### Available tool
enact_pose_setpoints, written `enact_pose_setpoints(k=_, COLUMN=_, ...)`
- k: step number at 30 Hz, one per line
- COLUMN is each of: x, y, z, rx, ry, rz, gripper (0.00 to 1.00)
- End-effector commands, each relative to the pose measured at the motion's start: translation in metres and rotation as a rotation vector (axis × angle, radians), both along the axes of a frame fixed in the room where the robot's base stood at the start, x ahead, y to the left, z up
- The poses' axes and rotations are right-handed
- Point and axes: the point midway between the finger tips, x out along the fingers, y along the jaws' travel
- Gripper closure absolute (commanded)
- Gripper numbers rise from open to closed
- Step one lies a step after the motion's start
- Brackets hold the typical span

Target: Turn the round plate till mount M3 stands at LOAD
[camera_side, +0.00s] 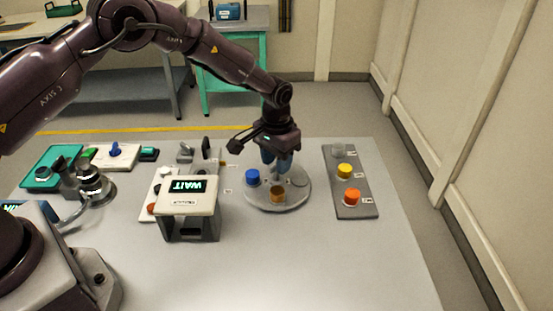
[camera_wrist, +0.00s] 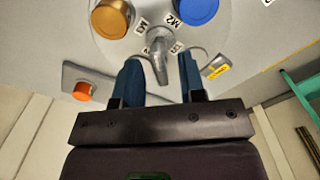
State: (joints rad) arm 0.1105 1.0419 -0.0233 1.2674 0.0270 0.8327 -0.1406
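The round plate (camera_side: 262,202) lies on the table in the side view, and part of it shows in the wrist view (camera_wrist: 225,25). It carries a blue capped mount (camera_side: 252,177) (camera_wrist: 195,10) and a brown-gold one (camera_side: 277,194) (camera_wrist: 111,18). A pale round spot (camera_side: 298,180) is at its right.
A box with a WAIT display (camera_side: 187,202) stands left of the plate. A grey board (camera_side: 352,207) with orange, yellow and clear caps lies to the right. The front of the table is clear.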

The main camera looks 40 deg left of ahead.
Motion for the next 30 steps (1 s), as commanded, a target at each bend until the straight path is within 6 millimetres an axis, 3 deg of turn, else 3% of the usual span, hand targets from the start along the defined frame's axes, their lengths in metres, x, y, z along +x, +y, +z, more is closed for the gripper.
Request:
enact_pose_setpoints(k=7, x=0.0002, y=0.0000, z=-0.0007, rx=0.000, ry=-0.001, rz=0.000, gripper=0.63)
enact_pose_setpoints(k=12, x=0.0001, y=0.0000, z=-0.0005, rx=0.000, ry=-0.001, rz=0.000, gripper=1.00)
enact_pose_setpoints(k=23, x=0.0001, y=0.0000, z=-0.0003, rx=0.000, ry=0.000, rz=-0.017, gripper=1.00)
enact_pose_setpoints(k=30, x=0.0000, y=0.0001, z=-0.0003, rx=0.000, ry=0.000, rz=-0.120, gripper=1.00)
